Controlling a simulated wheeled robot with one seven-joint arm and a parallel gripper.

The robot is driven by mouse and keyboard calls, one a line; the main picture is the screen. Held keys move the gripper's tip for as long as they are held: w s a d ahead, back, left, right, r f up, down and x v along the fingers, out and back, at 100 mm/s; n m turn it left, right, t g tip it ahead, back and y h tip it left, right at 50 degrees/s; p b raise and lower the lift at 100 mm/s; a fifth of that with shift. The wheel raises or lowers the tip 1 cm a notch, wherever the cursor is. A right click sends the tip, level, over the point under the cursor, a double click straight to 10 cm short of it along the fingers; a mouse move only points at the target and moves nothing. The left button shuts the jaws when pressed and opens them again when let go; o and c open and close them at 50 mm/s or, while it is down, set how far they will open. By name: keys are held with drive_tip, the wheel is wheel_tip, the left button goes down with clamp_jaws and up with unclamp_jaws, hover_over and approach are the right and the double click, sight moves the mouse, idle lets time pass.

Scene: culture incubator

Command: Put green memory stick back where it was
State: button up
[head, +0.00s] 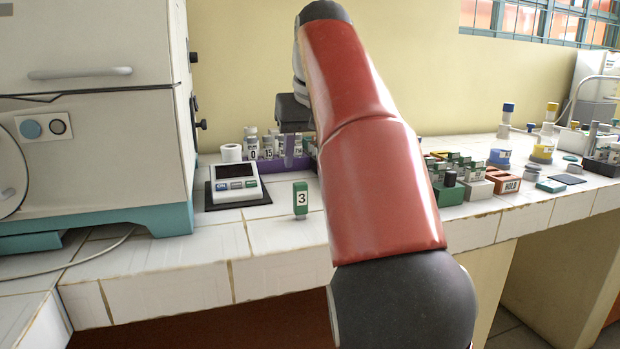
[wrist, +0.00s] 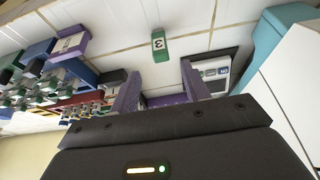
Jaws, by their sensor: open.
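My gripper (head: 289,158) is open above the counter, behind the stick in the head view, in front of the row of vials. Its two purple fingers, seen in the wrist view (wrist: 162,88), have no stick between them. My red arm hides part of the counter in the head view.
A small scale (head: 234,184) stands left of the stick, beside the large incubator (head: 90,110). Numbered vials (head: 252,146) stand behind. Right of my arm are a green block (head: 449,194), a red HOLD tray (head: 503,184) and several green sticks. Counter around the stick is clear.

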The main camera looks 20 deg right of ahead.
drive_tip(key=shift+s, duration=0.1)
drive_tip(key=s+d+f+y, duration=0.1)
drive_tip(key=s+d+f, duration=0.1)
drive_tip(key=s+f, duration=0.5)
drive_tip(key=shift+s+d+m, duration=0.2)
drive_tip(key=shift+s+m, duration=0.2)
drive_tip(key=shift+s, duration=0.25)
drive_tip(key=shift+o, duration=0.4)
drive_tip(key=s+a+f, duration=0.2)
drive_tip(key=s+f, duration=0.6)
drive_tip(key=f, duration=0.2)
drive_tip(key=s+a+f+t+h, duration=0.1)
drive_tip(key=s+a+f, duration=0.2)
drive_tip(key=s+f, duration=0.5)
wheel_tip(320, 180, down, 2)
drive_tip(key=shift+f+n, duration=0.25)
drive_tip(key=shift+n, duration=0.15)
drive_tip(key=shift+s+f, duration=0.15)
drive_tip(key=shift+f, duration=0.2)
